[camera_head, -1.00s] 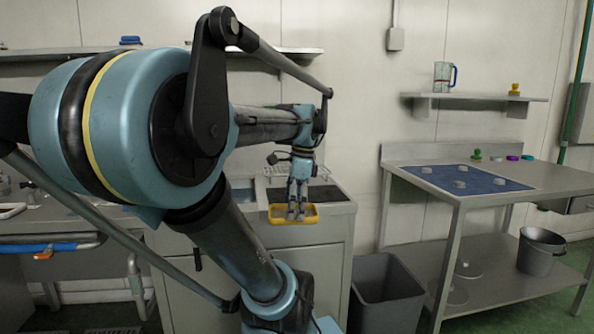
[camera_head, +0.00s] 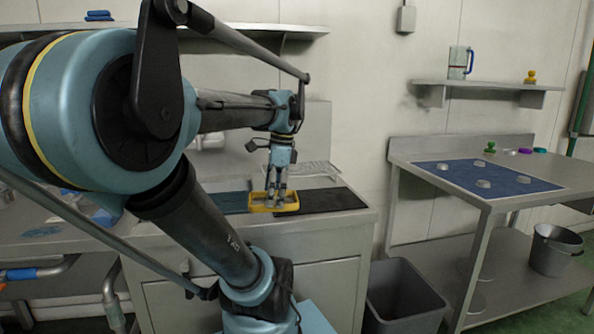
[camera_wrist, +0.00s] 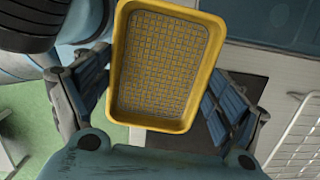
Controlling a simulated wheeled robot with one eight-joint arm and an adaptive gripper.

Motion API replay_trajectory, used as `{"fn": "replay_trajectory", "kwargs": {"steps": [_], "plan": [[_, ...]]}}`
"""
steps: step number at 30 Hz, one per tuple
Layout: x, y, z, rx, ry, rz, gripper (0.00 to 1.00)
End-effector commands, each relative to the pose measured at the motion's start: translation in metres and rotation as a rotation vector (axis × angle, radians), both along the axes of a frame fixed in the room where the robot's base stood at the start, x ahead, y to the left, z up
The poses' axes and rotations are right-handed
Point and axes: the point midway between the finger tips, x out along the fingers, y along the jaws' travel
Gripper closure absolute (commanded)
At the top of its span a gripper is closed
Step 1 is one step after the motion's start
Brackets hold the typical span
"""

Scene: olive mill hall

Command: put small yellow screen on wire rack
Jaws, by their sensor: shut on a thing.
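The small yellow screen (camera_head: 262,209) is a shallow yellow frame with a mesh floor; its mesh (camera_wrist: 165,65) fills the middle of the wrist view. My gripper (camera_head: 275,203) points down and is shut on the screen, which shows over the counter near the front edge. In the wrist view the two fingers of my gripper (camera_wrist: 160,100) flank the screen. The wire rack (camera_head: 312,170) is on the counter behind and right of the screen; part of it shows at the right edge of the wrist view (camera_wrist: 295,140). The screen is apart from the rack.
A dark mat (camera_head: 335,200) and a blue-grey mat (camera_head: 232,202) lie on the counter (camera_head: 345,222). A grey bin (camera_head: 402,300) stands to the right on the floor. A steel table (camera_head: 440,197) with a blue mat is further right. A wall shelf (camera_head: 500,85) holds a jug.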

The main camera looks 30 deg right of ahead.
Motion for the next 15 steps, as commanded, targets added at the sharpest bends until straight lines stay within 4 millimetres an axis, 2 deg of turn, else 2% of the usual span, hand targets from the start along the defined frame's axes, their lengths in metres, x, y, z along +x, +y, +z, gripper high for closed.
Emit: {"fn": "replay_trajectory", "kwargs": {"steps": [9, 15], "plan": [[0.001, -0.008, 0.002, 0.000, 0.000, -0.013, 0.39], [0.022, -0.028, 0.023, 0.000, 0.000, -0.004, 0.39]]}}
